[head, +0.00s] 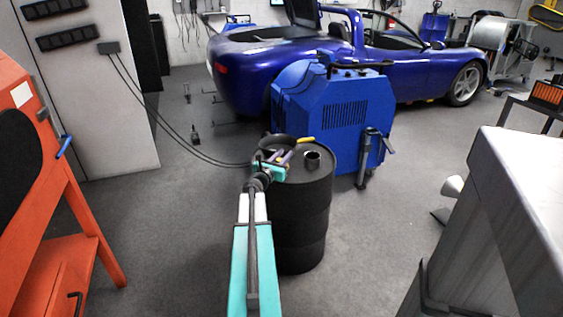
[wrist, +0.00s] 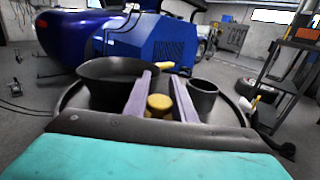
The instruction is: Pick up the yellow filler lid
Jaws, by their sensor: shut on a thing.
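The yellow filler lid (wrist: 159,104) shows in the wrist view as a small round yellow piece between the two purple fingers. My gripper (wrist: 161,92) is shut on it, with one finger on each side. In the head view my gripper (head: 287,156) is over the top of the black drum (head: 300,222). The fingers partly hide the lid, and I cannot tell whether it touches the drum top.
A black bowl-shaped pan (wrist: 108,82) and a black open cup (wrist: 203,95) are on the drum top on either side of my fingers. A yellow bar-like piece (head: 306,140) lies beyond. A blue machine (head: 325,105) stands close behind the drum.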

